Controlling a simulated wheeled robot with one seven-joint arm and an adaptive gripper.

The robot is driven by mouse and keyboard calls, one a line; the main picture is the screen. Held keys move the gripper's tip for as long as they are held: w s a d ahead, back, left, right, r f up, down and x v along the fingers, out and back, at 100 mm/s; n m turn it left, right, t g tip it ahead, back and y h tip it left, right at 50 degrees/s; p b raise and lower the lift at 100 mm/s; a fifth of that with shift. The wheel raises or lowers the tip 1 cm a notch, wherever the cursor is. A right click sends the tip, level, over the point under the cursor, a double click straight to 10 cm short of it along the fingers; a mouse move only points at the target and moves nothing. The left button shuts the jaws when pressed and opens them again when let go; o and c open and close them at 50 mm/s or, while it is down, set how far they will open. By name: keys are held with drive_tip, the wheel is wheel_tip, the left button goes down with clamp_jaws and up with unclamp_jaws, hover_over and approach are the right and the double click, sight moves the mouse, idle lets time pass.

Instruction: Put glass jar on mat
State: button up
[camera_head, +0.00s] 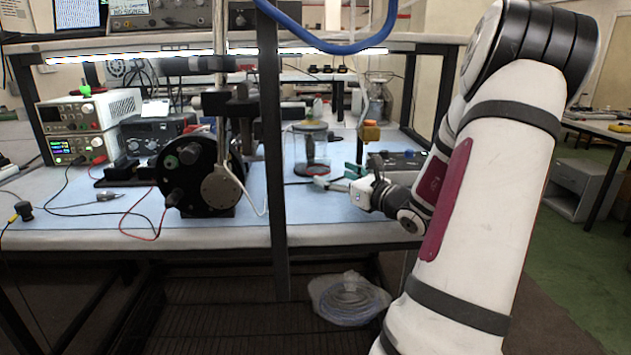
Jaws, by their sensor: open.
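A clear glass vessel (378,104), which looks like the glass jar, stands upright toward the back right of the bench. A dark, spool-shaped object (311,147) with a wide round top stands nearer, left of my gripper. A thin red-edged round patch (312,170) shows at its foot; I cannot tell whether this is the mat. My gripper (340,180) is low over the bench, pointing left. Its jaws are open and hold nothing that I can see. It is apart from the clear vessel. My wrist and arm hide part of the bench's right side.
A bench post (273,150) rises in front of the work surface. A large black wheel-like device (200,175) stands left of it, with power supplies (75,130) and loose cables farther left. An orange-topped block (370,131) and a dark box (400,160) are behind my gripper.

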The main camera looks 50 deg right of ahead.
sight(311, 159)
drive_tip(key=x, duration=0.2)
drive_tip(key=b+x, duration=0.1)
drive_tip(key=x, duration=0.4)
drive_tip(key=shift+w+d+r, duration=0.1)
drive_tip(key=shift+w+r, duration=0.05)
drive_tip(key=shift+r, duration=0.15)
drive_tip(key=c, duration=1.5)
drive_tip(key=shift+r+p, duration=0.3)
drive_tip(key=shift+r, duration=0.2)
drive_tip(key=shift+r+p, duration=0.35)
drive_tip(key=shift+p, duration=0.05)
